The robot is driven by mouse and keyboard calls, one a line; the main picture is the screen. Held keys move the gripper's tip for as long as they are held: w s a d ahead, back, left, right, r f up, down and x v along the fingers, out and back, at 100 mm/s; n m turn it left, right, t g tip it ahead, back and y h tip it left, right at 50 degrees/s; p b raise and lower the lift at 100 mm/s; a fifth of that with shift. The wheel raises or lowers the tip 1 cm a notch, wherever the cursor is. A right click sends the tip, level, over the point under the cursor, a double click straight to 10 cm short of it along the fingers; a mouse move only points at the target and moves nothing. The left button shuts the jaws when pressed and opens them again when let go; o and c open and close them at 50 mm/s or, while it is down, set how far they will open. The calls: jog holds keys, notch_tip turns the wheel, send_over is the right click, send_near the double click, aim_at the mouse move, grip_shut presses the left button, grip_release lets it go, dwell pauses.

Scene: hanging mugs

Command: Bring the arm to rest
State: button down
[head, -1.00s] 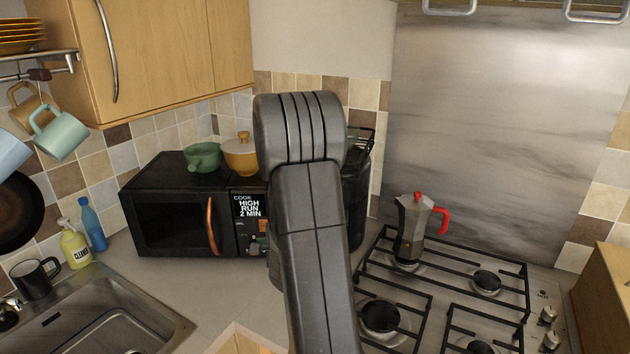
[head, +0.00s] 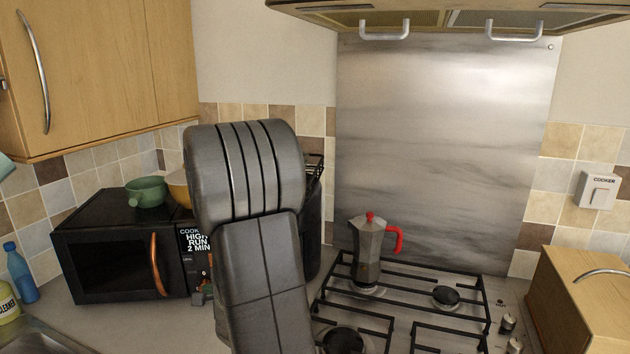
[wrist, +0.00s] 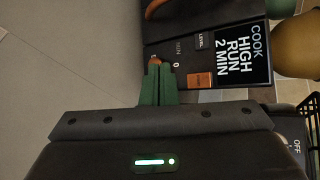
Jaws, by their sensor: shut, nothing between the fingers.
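My gripper (wrist: 157,88) shows in the wrist view, its two green fingers together with nothing between them. It points toward the front of the black microwave (wrist: 200,66), near the control panel. In the head view my dark grey arm stands upright in the middle and hides part of the microwave (head: 110,255). A small part of the gripper shows at the arm's left edge, in front of the microwave panel. Only the rim of a pale green mug (head: 5,166) shows at the left edge.
A moka pot (head: 368,250) with a red handle stands on the gas hob (head: 400,290) to the right. A green pot (head: 147,191) and a yellow pot (head: 177,188) sit on the microwave. A blue bottle (head: 20,275) is at the left. The range hood (head: 450,18) hangs above.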

jog(key=shift+w, duration=0.15)
jog(key=w+p, duration=0.2)
jog(key=w, duration=0.1)
jog(key=w+p, duration=0.1)
jog(key=shift+w+a+r, duration=0.25)
jog(key=shift+w, duration=0.15)
jog(key=shift+p, duration=0.65)
jog(key=f+b, duration=0.1)
jog(key=b, duration=0.2)
jog(key=shift+s+b, duration=0.1)
jog(key=shift+b, duration=0.45)
